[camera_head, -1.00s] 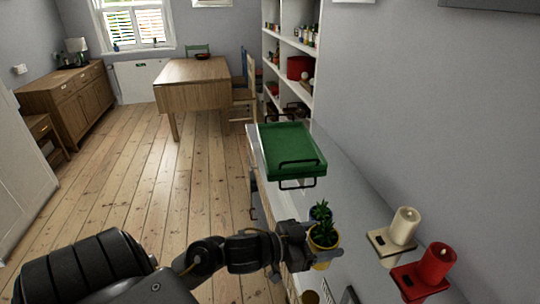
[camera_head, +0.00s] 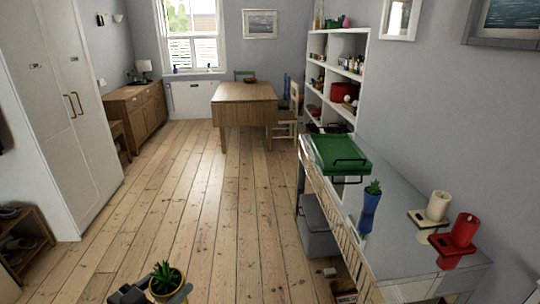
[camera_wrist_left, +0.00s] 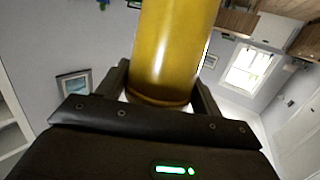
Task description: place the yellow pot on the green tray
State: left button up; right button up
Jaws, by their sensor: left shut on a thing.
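The yellow pot (camera_head: 167,294) with a spiky green plant (camera_head: 164,276) is at the bottom left of the head view, above the floorboards. My left gripper (camera_head: 158,295) is shut on it. In the left wrist view the yellow pot (camera_wrist_left: 175,55) fills the space between the two dark fingers. The green tray (camera_head: 338,151) lies on the far end of the white-topped sideboard along the right wall. It is empty, with dark wire handles, and well apart from the pot. My right gripper is not in view.
On the sideboard (camera_head: 395,230) a blue pot (camera_head: 369,212) with a plant stands nearer than the tray. A cream candle (camera_head: 438,206) and a red candle (camera_head: 464,230) stand on holders near the wall. A grey bin (camera_head: 318,236) sits underneath. Open floor (camera_head: 215,220) lies left of the sideboard.

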aim_at(343, 153)
jog(key=u, duration=0.4)
jog(key=i, duration=1.9)
jog(key=z, duration=1.05)
jog(key=i, duration=0.9)
jog(key=z, duration=1)
